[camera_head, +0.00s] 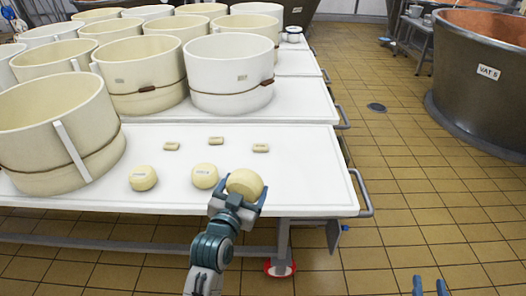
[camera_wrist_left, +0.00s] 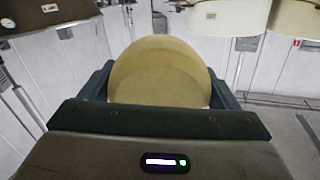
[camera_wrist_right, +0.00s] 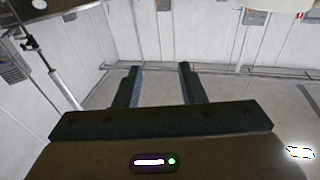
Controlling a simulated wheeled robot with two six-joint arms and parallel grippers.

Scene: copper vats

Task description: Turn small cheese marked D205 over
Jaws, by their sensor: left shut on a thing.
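A small round yellow cheese (camera_head: 244,183) is between the fingers of my left gripper (camera_head: 237,200), at the front edge of the white table (camera_head: 312,187). The left wrist view shows this cheese (camera_wrist_left: 160,72) filling the gap between both fingers. No label shows on its visible side, and I cannot tell whether it touches the table. Two similar cheeses stand to its left, one in the middle (camera_head: 205,176) and one further left (camera_head: 143,178).
Three small pale blocks (camera_head: 216,141) lie behind the cheeses. Large cream moulds (camera_head: 230,75) with straps stand behind and to the left. The table's right part is clear, with a rail handle (camera_head: 363,193) at its corner.

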